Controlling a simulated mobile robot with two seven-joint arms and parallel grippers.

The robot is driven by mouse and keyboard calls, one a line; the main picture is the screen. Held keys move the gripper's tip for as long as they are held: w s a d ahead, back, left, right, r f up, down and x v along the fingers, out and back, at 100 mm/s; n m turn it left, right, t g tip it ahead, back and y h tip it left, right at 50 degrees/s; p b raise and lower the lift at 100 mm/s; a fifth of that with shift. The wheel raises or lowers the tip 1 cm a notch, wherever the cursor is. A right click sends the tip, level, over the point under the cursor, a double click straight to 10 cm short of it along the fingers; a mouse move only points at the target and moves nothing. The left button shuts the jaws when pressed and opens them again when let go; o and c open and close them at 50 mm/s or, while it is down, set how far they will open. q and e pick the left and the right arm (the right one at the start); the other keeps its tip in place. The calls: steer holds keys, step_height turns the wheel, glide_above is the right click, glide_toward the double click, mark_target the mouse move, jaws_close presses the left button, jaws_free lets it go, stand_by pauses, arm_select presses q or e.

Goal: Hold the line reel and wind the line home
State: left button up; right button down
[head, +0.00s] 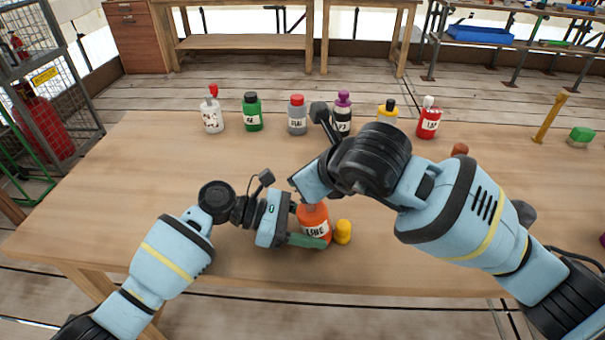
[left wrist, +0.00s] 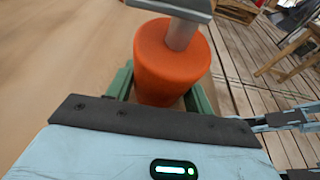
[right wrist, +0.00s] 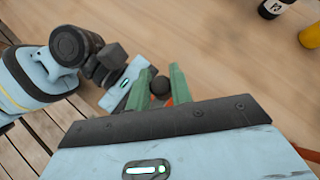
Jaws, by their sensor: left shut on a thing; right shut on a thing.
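A grey post rises from the reel's top. My right gripper (right wrist: 161,74) is above the reel, shut on a dark round knob (right wrist: 160,86). In the head view my right arm hides the knob. A small yellow piece (head: 343,232) is at the reel's right; I cannot tell whether it is attached.
Several bottles stand along the back of the table (head: 130,180), among them a green one (head: 252,112) and a red one (head: 428,120). The table's left part is clear.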

steer(key=shift+d+m, duration=0.1)
steer(key=shift+m, duration=0.2)
steer(key=c, duration=1.2)
jaws_free()
steer(key=shift+c, duration=0.2)
steer(key=v, duration=1.2)
steer(key=shift+s, duration=0.15)
steer(key=shift+a, duration=0.25)
